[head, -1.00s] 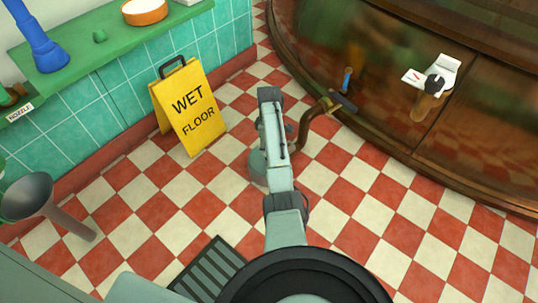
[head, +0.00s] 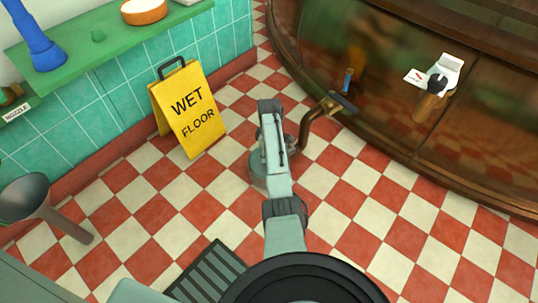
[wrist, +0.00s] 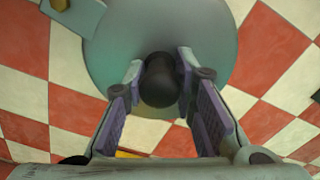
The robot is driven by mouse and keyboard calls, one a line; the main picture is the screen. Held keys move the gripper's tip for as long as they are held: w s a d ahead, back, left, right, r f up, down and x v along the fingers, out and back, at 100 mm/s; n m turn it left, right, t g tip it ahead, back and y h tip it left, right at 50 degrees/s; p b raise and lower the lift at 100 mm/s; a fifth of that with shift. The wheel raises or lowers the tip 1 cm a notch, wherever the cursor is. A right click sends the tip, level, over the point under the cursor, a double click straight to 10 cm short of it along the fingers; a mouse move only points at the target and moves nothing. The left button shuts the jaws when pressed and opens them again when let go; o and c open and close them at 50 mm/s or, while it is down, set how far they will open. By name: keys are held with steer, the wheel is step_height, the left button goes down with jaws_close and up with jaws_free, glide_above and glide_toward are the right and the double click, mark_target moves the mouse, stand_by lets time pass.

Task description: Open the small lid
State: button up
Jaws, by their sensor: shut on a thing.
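In the wrist view, a round grey-green disc, which looks like the lid (wrist: 205,40), lies below my gripper with checkered floor around it. A dark rounded knob (wrist: 160,80) stands out over its near part. My gripper (wrist: 163,80) has its two purple-padded fingers on either side of the knob and is shut on it. I cannot tell whether the disc is raised or seated. In the head view my arm covers the fingers and knob; a rounded grey-green edge (head: 259,170) shows beside the arm, and I cannot tell if it is the lid.
A bent copper pipe (head: 307,130) with a dark flat end stands just right of my arm. The large copper kettle (head: 390,95) fills the upper right. A yellow wet floor sign (head: 190,110) stands left, and a grey funnel (head: 28,198) further left. The checkered floor at right is clear.

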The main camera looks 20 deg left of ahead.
jaws_close()
